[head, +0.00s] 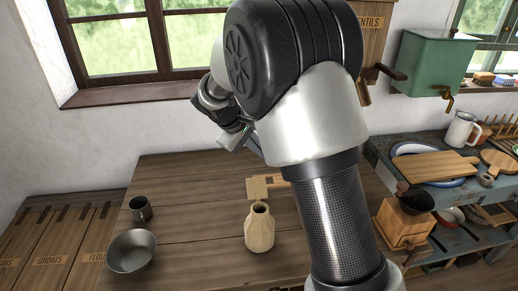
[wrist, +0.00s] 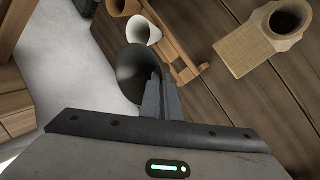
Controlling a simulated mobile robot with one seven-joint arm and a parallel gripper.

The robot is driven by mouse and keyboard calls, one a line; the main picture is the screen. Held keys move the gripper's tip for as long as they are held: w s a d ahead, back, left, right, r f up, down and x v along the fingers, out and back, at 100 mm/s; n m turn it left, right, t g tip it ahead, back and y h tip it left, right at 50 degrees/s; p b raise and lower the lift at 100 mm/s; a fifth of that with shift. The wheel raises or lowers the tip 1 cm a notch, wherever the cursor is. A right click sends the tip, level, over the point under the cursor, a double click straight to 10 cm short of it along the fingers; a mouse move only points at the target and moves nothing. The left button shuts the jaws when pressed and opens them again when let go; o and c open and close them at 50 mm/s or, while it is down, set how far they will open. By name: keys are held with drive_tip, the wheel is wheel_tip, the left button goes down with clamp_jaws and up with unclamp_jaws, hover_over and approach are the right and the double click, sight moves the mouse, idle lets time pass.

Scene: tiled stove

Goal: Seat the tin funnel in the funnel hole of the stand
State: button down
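The dark grey tin funnel (wrist: 133,72) is in the wrist view, its wide rim against the fingertips. My gripper (wrist: 158,98) appears shut on that rim, and the funnel hangs clear of the table. The fingers partly cover it. In the head view my gripper (head: 238,138) is above the table's back edge, and my arm hides the funnel. The wooden stand (wrist: 188,72) lies just beyond the funnel in the wrist view. In the head view only a small part of the stand (head: 274,178) shows beside my arm. Its funnel hole cannot be made out.
A pale bottle (head: 260,232) and a flat light wooden piece (head: 257,188) are on the table (head: 190,200). A metal bowl (head: 132,252) and dark mug (head: 140,209) are at left.

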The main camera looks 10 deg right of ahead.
drive_tip(key=shift+f+b, duration=2.3)
drive_tip(key=shift+f, duration=0.6)
drive_tip(key=shift+f+b, duration=2)
drive_tip(key=shift+f, duration=0.5)
drive_tip(key=c, duration=2)
unclamp_jaws()
drive_tip(key=shift+o, duration=0.3)
drive_tip(key=shift+r, duration=0.1)
drive_tip(key=p+v, duration=0.3)
drive_tip(key=v, duration=1.4)
drive_tip(key=shift+a+r, duration=0.1)
drive_tip(key=shift+r, duration=0.05)
